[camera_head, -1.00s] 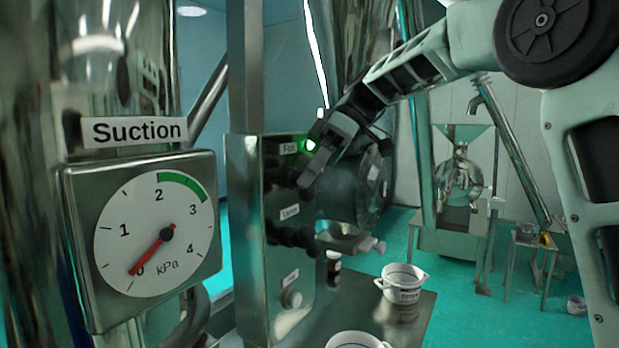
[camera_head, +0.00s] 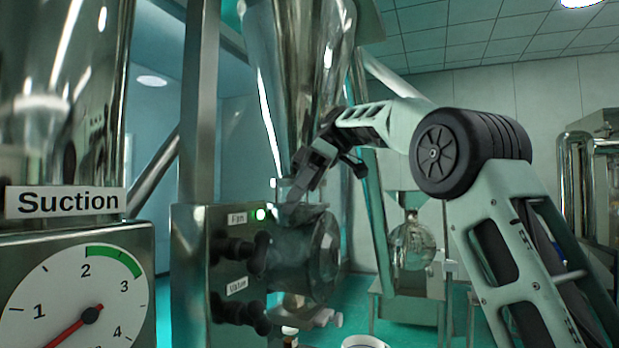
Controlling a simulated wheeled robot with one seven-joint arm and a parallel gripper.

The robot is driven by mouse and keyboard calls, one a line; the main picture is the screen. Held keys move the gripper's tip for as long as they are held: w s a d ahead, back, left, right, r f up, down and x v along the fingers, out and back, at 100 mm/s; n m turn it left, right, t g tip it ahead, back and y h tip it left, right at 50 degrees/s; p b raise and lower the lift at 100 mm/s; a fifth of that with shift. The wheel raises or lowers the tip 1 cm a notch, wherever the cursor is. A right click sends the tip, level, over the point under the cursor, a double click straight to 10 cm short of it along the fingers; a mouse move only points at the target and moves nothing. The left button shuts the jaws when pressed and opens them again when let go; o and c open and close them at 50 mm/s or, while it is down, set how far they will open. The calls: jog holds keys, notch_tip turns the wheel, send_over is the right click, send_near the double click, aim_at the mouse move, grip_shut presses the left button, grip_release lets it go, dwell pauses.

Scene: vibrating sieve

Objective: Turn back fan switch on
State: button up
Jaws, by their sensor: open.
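A steel control box (camera_head: 190,262) carries a "Fan" label (camera_head: 237,218) with a lit green lamp (camera_head: 260,213) beside it. Black fan switch knobs (camera_head: 235,249) stick out below that label; I cannot tell their turned position. My gripper (camera_head: 287,202) is open, to the right of the green lamp and slightly above the knobs. It appears empty, and its fingers point down and left. I cannot tell whether it touches anything. The Suction gauge (camera_head: 75,285) at lower left has its red needle pointing down-left, below the 1 mark; its bottom is cut off.
A "Valve" label (camera_head: 237,286) and more black knobs (camera_head: 232,311) sit lower on the box. A round glass-fronted housing (camera_head: 300,262) stands just right of the knobs, under a tall steel hopper (camera_head: 300,80). A white cup (camera_head: 364,341) shows at the bottom edge.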

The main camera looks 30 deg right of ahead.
jog(key=p+v, duration=0.5)
jog(key=shift+w+d+r, duration=0.1)
jog(key=shift+d+r, duration=0.2)
